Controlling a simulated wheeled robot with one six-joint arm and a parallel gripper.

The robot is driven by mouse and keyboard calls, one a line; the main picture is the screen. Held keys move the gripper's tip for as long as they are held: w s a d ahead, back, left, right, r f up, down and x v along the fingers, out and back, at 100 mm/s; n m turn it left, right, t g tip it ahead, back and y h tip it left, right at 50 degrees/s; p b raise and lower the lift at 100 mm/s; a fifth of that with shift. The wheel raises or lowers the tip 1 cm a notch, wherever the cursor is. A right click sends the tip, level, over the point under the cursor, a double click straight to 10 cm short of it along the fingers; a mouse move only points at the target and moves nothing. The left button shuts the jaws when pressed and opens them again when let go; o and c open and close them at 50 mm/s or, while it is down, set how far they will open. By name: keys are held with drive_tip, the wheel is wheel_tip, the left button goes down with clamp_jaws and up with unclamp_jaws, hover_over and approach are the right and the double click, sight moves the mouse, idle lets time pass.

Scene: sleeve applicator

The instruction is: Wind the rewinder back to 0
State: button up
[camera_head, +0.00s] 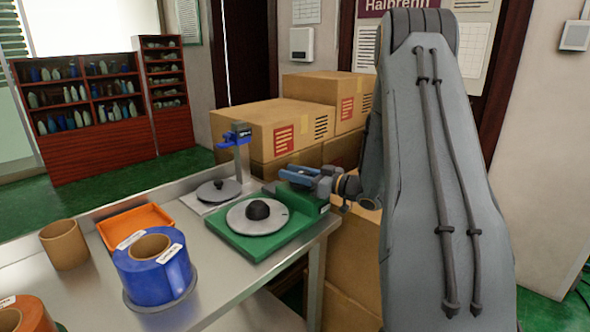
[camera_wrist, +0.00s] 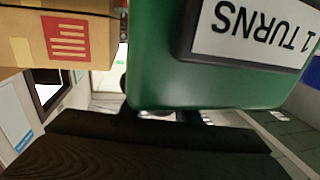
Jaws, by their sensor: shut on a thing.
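The rewinder is a green tray (camera_head: 241,244) with a light grey disc (camera_head: 242,226) and a black hub (camera_head: 258,210) on it. A green box (camera_head: 303,203) stands at its right end. In the wrist view the green box (camera_wrist: 160,75) fills the upper right, and its white label (camera_wrist: 255,33) reads "1 TURNS" upside down. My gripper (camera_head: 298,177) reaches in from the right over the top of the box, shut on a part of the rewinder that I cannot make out. A dark ribbed gripper part (camera_wrist: 150,150) spans the bottom of the wrist view.
A stand with a blue head (camera_head: 236,135) and a dark disc (camera_head: 218,191) is behind the rewinder. An orange tray (camera_head: 145,216), a blue roll (camera_head: 180,272) and a brown tube (camera_head: 64,247) are to the left on the metal table. Cardboard boxes (camera_head: 262,128) are stacked close behind.

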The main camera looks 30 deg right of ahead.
drive_tip(key=n+g+y, duration=0.1)
drive_tip(key=n+y, duration=0.1)
drive_tip(key=n+g+y, duration=0.1)
drive_tip(key=shift+s+a+g, duration=0.25)
drive_tip(key=shift+a+g, duration=0.05)
drive_tip(key=n+g+y, duration=0.1)
drive_tip(key=g+y, duration=0.1)
drive_tip(key=n+g+y, duration=0.1)
drive_tip(key=shift+s+a+n+g, duration=0.3)
drive_tip(key=shift+s, duration=0.05)
drive_tip(key=n+g, duration=0.1)
drive_tip(key=n+g+y+b, duration=0.1)
drive_tip(key=g, duration=0.1)
drive_tip(key=shift+s+a+f+y, duration=0.1)
drive_tip(key=shift+s+a+y, duration=0.1)
drive_tip(key=shift+s+y, duration=0.15)
drive_tip(key=shift+s+a+n+g+y+b, duration=0.1)
drive_tip(key=shift+s+n+g+y+b, duration=0.15)
drive_tip(key=shift+n+g+b, duration=0.5)
drive_tip(key=shift+s+n+g+y+b, duration=0.1)
drive_tip(key=shift+s+n+g+b, duration=0.15)
drive_tip(key=shift+n+g, duration=0.85)
drive_tip(key=shift+m+g, duration=0.25)
drive_tip(key=shift+g, duration=0.3)
drive_tip(key=o, duration=1)
drive_tip(key=shift+a, duration=0.1)
drive_tip(key=shift+o, duration=0.2)
